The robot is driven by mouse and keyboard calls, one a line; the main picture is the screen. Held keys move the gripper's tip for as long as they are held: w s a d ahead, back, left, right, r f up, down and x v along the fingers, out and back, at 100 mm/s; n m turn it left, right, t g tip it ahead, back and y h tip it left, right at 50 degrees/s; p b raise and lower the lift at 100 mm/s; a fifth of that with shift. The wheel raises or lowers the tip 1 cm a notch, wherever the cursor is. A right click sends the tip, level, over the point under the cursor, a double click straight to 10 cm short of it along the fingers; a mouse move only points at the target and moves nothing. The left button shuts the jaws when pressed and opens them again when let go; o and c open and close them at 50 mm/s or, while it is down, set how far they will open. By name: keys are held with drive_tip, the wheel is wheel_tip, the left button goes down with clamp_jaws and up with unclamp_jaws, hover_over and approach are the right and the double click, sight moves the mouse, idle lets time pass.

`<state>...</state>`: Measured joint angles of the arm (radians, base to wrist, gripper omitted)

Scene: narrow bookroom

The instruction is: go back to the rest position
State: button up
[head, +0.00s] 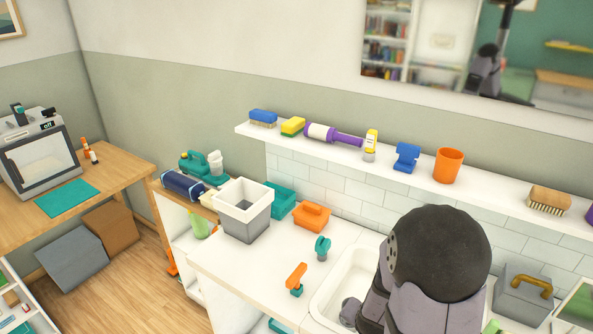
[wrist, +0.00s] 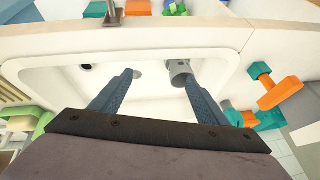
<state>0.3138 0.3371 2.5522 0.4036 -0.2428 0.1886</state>
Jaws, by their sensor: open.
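My gripper (wrist: 159,78) is open in the wrist view, its two blue-grey fingers apart over the white sink (wrist: 60,80) with nothing between them. A grey cup-like thing (wrist: 180,72) lies in the basin just beyond the right fingertip; whether they touch I cannot tell. In the head view my arm covers much of the sink (head: 330,290), and my fingers are hidden. The grey thing (head: 350,310) shows there beside my arm.
Left of the sink stand an orange-and-teal tool (head: 296,279), a teal piece (head: 322,248), an orange box (head: 312,217) and a grey-white bin (head: 244,210). A grey toolbox (head: 522,292) is on the right. Above runs a loaded shelf (head: 500,185).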

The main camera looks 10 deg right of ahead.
drive_tip(key=s+a+n+g+y+b, duration=0.15)
drive_tip(key=a+n, duration=0.25)
drive_tip(key=a, duration=0.4)
drive_tip(key=s+a+r+n+g+y+b, duration=0.1)
drive_tip(key=s+a+r+n+g+b, duration=0.1)
drive_tip(key=s+a+n, duration=0.3)
drive_tip(key=s+r+n+g, duration=0.1)
drive_tip(key=s, duration=0.3)
drive_tip(key=shift+s+r+n, duration=0.3)
drive_tip(key=shift+r, duration=0.1)
